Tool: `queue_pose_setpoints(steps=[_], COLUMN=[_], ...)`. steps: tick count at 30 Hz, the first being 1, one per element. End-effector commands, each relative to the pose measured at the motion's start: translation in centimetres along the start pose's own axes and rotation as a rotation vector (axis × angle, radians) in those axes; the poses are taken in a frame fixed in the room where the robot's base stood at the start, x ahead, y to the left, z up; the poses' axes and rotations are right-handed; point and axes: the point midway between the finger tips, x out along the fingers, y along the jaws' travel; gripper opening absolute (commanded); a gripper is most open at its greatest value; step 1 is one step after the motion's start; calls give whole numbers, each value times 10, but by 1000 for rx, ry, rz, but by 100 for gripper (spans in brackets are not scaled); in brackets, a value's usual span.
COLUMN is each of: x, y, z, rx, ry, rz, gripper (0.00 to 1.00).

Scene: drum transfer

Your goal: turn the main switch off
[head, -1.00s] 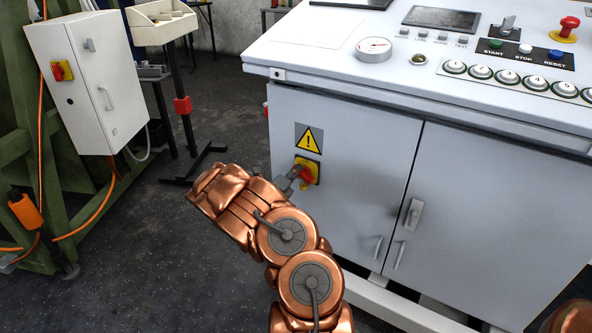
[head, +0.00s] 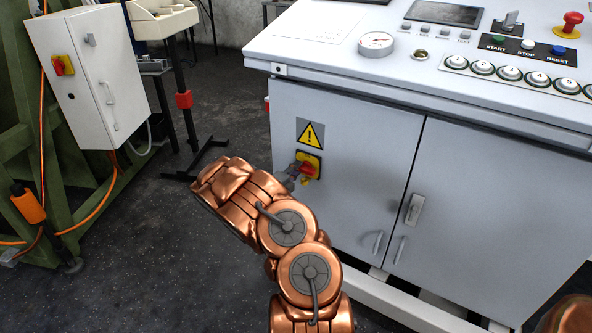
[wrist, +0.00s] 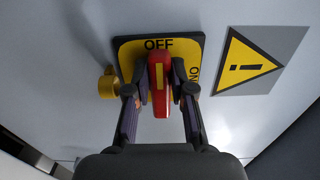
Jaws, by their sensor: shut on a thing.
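The main switch is a red handle (wrist: 159,84) on a yellow plate (wrist: 126,52), on the grey cabinet's front. In the wrist view the handle lies in line with the OFF mark at the plate's top edge; the ON mark is at the right edge. My gripper (wrist: 160,98) is shut on the handle, one dark finger on each side. In the head view the switch's yellow plate (head: 314,160) shows below a warning sign, and my copper arm reaches it from the lower left. My gripper (head: 292,176) is small and partly hidden there.
The warning sign (head: 310,133) is just above the switch. The cabinet's doors (head: 345,195) are closed, with a control panel on top. A white box (head: 85,80) with another red-yellow switch (head: 63,65) hangs at left. Dark floor lies open between them.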

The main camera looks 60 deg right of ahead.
Motion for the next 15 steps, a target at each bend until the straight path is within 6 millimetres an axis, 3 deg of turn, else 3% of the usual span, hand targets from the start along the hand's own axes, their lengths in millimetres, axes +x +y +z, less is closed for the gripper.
queue_pose_setpoints(steps=[5, 6, 13, 15], x=[0, 0, 0, 0], y=[-1, -1, 0, 0], z=[1, 1, 0, 0], rx=[1, 1, 1, 1], ry=[-2, -2, -1, -1], rz=[-1, -1, -1, -1], gripper=[0, 24, 48, 48])
